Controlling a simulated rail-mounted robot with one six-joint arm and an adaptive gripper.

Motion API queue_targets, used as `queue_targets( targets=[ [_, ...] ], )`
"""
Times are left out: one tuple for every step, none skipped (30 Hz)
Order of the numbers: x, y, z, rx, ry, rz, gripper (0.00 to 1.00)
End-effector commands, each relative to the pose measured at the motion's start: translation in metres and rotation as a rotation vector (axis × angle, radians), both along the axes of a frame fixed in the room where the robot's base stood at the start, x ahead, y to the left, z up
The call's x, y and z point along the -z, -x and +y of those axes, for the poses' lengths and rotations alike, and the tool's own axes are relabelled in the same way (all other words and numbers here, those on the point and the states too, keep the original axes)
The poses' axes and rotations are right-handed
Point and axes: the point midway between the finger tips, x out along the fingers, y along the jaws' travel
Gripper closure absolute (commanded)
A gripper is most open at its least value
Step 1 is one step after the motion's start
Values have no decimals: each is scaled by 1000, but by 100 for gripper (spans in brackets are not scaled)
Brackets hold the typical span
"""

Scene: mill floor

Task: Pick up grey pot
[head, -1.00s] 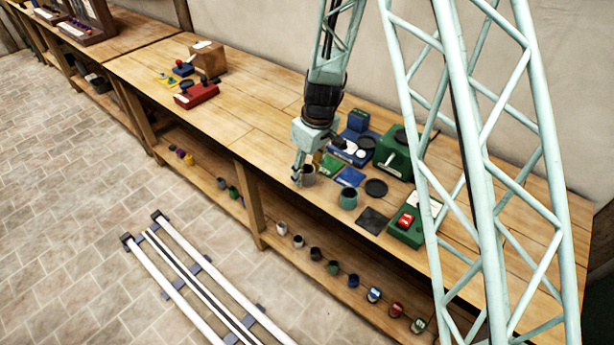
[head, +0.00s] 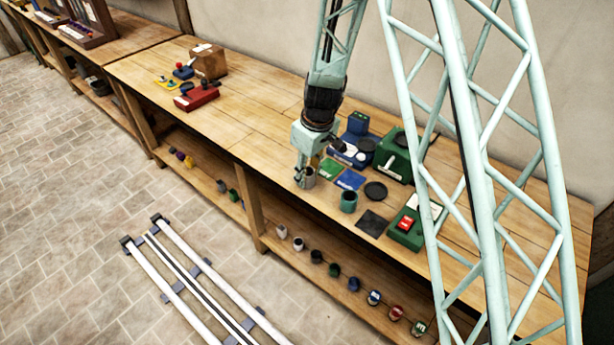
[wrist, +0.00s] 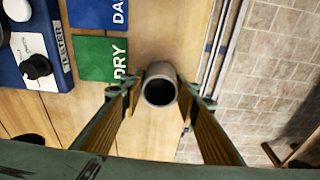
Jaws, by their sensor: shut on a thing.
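The grey pot (head: 308,178) stands at the front edge of the workbench in the head view, partly hidden by my gripper. In the wrist view the grey pot (wrist: 160,86) shows its dark open mouth from above, between the fingertips. My gripper (head: 303,178) points down and is shut on the pot; in the wrist view its two fingers (wrist: 158,97) lie on either side of it. I cannot tell whether the pot's base touches the bench.
A green DRY mat (wrist: 100,59) and a blue mat (wrist: 98,14) lie beside the pot. A teal pot (head: 348,202) stands to the right, near a black disc (head: 375,191) and a dark square (head: 372,223).

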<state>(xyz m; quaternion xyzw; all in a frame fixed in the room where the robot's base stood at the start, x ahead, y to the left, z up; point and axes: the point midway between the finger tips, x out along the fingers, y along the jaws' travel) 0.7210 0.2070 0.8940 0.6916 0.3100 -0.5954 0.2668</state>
Motion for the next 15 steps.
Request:
queue_targets(
  targets=[
    [-2,-1,0,0,0,-1,89],
    [-3,-1,0,-1,0,-2,89],
    [-4,-1,0,-1,0,-2,89],
    [-5,-1,0,-1,-1,-2,89],
    [-7,-1,0,-1,-1,-2,89],
    [-9,-1,0,-1,0,-3,89],
    [-11,-1,0,-1,0,-3,89],
    [-12,-1,0,0,-1,-3,89],
    [-15,-1,0,0,-1,-3,89],
    [-17,-1,0,1,-1,-3,89],
    [-19,-1,0,1,-2,-3,89],
    [-21,-1,0,0,-1,-2,89],
    [-23,-1,0,0,-1,-2,89],
    [-25,-1,0,0,-1,-2,89],
    [-28,-1,0,-1,-1,-2,89]
  ],
)
